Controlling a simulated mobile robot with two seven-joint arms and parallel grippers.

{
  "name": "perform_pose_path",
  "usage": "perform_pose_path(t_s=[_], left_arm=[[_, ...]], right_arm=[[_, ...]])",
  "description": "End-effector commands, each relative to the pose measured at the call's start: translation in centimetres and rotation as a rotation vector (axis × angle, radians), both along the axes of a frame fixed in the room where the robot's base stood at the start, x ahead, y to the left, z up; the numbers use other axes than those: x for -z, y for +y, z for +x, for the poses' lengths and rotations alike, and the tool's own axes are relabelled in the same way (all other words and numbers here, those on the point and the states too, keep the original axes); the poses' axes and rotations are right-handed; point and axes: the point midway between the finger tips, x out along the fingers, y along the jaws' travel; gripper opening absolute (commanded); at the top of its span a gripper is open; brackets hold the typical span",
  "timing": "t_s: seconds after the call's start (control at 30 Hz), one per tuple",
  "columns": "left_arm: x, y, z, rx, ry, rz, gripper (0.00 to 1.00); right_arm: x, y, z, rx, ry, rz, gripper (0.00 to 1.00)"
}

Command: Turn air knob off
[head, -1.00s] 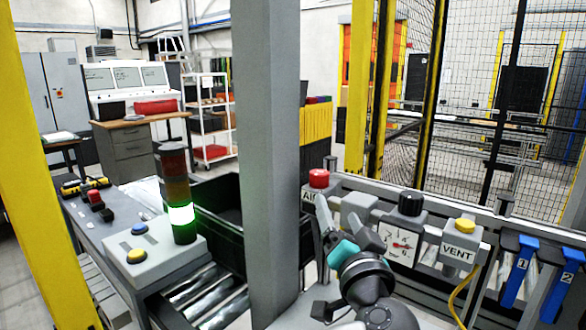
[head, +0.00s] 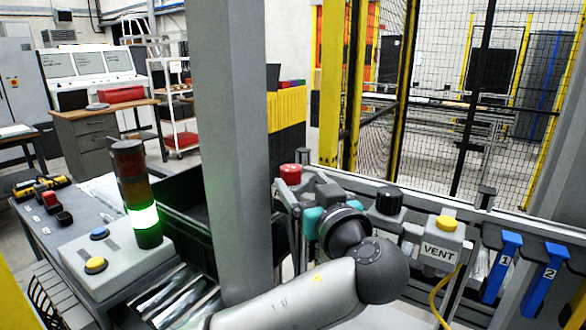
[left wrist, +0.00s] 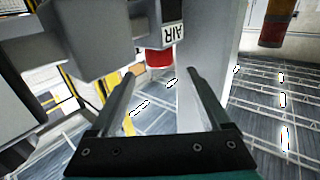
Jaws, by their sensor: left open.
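The red air knob (head: 290,172) sits on top of its grey box at the left end of the valve row. In the left wrist view, the red knob (left wrist: 159,58) appears upside down beside the white AIR label (left wrist: 172,32). My left gripper (head: 300,196) is just in front of and below the knob in the head view, and its fingers partly hide the box. In the left wrist view, my left gripper (left wrist: 158,76) is open, with the knob between and beyond its fingertips. I see no contact. My right gripper is not in view.
A black knob (head: 389,200) and a yellow VENT knob (head: 446,224) stand to the right, then blue handles (head: 502,267). A grey post (head: 232,150) rises left of the valves. A lit signal tower (head: 143,215) stands further left.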

Motion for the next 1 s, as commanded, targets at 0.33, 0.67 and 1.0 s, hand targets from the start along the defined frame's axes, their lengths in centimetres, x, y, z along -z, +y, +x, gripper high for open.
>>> perform_pose_path(t_s=[0.33,0.67,1.0], left_arm=[[-0.1,1.6,4.8,0.000,0.000,0.003,0.81],[0.0,1.8,5.4,0.001,0.000,0.001,0.81],[0.0,1.8,5.4,0.001,0.000,0.001,0.52]], right_arm=[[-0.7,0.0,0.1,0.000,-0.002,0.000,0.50],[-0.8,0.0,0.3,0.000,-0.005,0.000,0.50],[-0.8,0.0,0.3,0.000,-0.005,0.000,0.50]])
